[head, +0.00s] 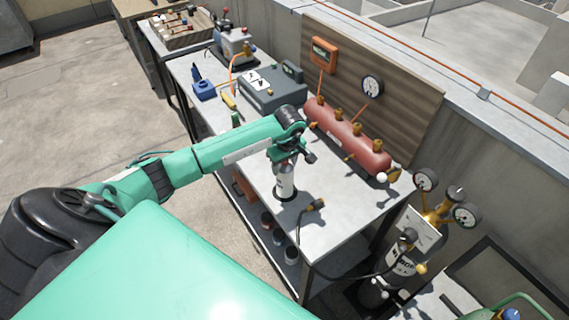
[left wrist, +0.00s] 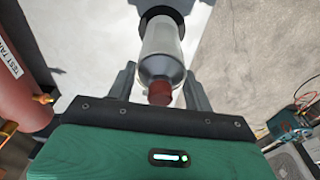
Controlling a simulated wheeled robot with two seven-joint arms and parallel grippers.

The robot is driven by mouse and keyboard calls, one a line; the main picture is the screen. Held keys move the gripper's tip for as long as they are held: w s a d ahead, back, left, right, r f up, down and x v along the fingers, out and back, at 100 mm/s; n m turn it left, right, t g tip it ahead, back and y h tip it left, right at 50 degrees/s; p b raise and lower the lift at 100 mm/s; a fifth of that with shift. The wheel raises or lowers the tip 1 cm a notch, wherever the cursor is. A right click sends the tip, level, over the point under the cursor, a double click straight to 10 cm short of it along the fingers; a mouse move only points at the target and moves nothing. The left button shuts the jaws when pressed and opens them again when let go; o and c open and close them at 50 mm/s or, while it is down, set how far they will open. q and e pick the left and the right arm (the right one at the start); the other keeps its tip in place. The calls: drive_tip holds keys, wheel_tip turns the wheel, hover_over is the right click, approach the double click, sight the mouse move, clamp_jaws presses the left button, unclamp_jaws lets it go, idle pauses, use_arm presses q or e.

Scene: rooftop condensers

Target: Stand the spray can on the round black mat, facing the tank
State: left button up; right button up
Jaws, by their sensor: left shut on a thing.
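The spray can (head: 285,184), pale with a dark band and a red cap, is upright near the middle of the metal table in the head view. My left gripper (head: 287,161) reaches over it from the left and is shut on it. In the left wrist view the can (left wrist: 161,48) is between the two fingers, red cap toward the palm. The round black mat (left wrist: 146,8) shows at the can's far end; whether the can touches it I cannot tell. The red tank (head: 345,136) lies behind and right; it also shows in the left wrist view (left wrist: 22,95). My right gripper is not in view.
A gauge (head: 372,86) and an orange instrument (head: 324,54) hang on the wooden backboard. A grey case (head: 272,94) and blue tool (head: 204,90) sit farther left on the table. Cans stand on the lower shelf.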

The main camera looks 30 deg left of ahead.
use_arm(q)
drive_tip(key=o, duration=1.6)
drive_tip(key=shift+f, duration=0.1)
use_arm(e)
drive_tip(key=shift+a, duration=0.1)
use_arm(q)
drive_tip(key=shift+r, duration=0.4)
drive_tip(key=r+b, duration=0.1)
drive_tip(key=r, duration=0.2)
drive_tip(key=d+r+b, duration=0.1)
drive_tip(key=r, duration=0.3)
drive_tip(key=r+b, duration=0.2)
drive_tip(key=r, duration=0.1)
drive_tip(key=shift+s+d+r, duration=0.15)
drive_tip(key=shift+s, duration=0.05)
drive_tip(key=shift+s+r, duration=0.1)
drive_tip(key=shift+r, duration=0.5)
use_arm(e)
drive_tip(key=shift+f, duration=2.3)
